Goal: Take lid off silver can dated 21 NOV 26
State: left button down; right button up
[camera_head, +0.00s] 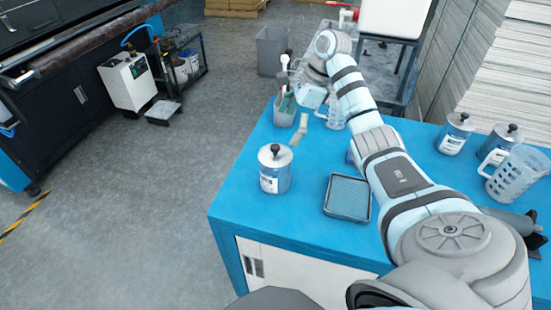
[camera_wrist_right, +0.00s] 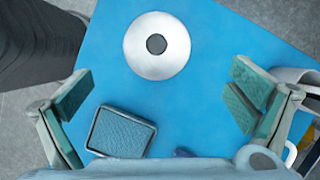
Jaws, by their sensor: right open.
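A silver can (camera_head: 273,178) with a white label stands upright on the blue table, its round lid (camera_head: 275,153) on top with a dark knob. In the right wrist view the lid (camera_wrist_right: 157,62) lies beyond the fingertips, seen from above. Two more silver cans, one (camera_head: 453,140) and another (camera_head: 498,145), stand at the right with lids on. The label dates are too small to read. My right gripper (camera_wrist_right: 160,103) is open and empty, its padded fingers wide apart. In the head view it (camera_head: 297,88) is above the table's far end, behind the can. My left gripper is not in view.
A tray with a textured pad (camera_head: 348,196) lies right of the can. A container with tools (camera_head: 284,112) and a clear jug (camera_head: 333,115) stand near my right gripper. A basket-like jug (camera_head: 515,175) is at the right. The table's left edge is near the can.

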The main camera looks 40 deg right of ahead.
aim_at(277, 146)
jog(key=x, duration=0.8)
jog(key=shift+a+f, duration=0.25)
jog(key=shift+a, duration=0.25)
jog(key=shift+d, duration=0.1)
jog(key=c, duration=0.9)
